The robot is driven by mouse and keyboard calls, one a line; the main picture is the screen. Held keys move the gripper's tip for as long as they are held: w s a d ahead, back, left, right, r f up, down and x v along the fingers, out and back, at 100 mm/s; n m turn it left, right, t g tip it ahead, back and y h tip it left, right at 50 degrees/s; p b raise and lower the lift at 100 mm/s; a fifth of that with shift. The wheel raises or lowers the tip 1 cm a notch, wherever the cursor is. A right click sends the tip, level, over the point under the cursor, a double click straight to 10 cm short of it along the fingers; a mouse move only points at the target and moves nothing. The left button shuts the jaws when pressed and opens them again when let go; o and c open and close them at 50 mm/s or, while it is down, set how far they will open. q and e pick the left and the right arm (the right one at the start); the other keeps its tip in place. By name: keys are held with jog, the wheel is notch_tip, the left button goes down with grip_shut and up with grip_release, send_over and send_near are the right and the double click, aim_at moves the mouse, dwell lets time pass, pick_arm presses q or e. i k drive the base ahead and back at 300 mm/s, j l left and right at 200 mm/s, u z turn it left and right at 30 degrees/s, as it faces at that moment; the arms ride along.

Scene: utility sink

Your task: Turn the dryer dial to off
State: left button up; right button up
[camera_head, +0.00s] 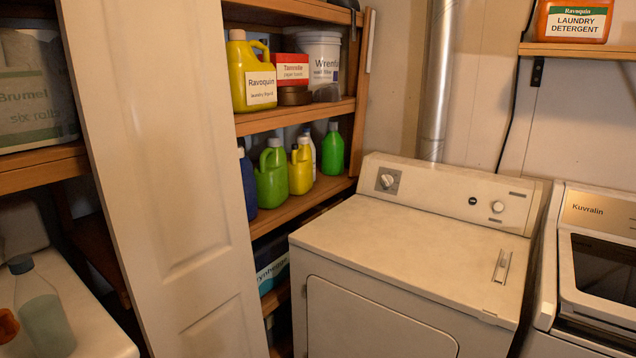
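The white dryer (400,240) stands in the middle right of the head view, with a raised control panel along its back. A large round dial (387,181) sits on a grey square plate at the panel's left end. A smaller round knob (497,206) is near the panel's right end, with a small dark button (472,201) to its left. The dial's markings are too small to read, so its setting cannot be told. Neither of my grippers shows in the view.
A white door panel (165,180) stands at the left, before wooden shelves (295,117) of bottles and boxes. A washer (598,260) is right of the dryer. Laundry detergent (572,22) sits on a wall shelf. A silver duct (437,80) rises behind the dryer. The dryer top is clear.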

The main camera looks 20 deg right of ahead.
aim_at(387, 180)
jog(key=i+z, duration=0.15)
jog(key=z, duration=1)
jog(key=l, duration=0.05)
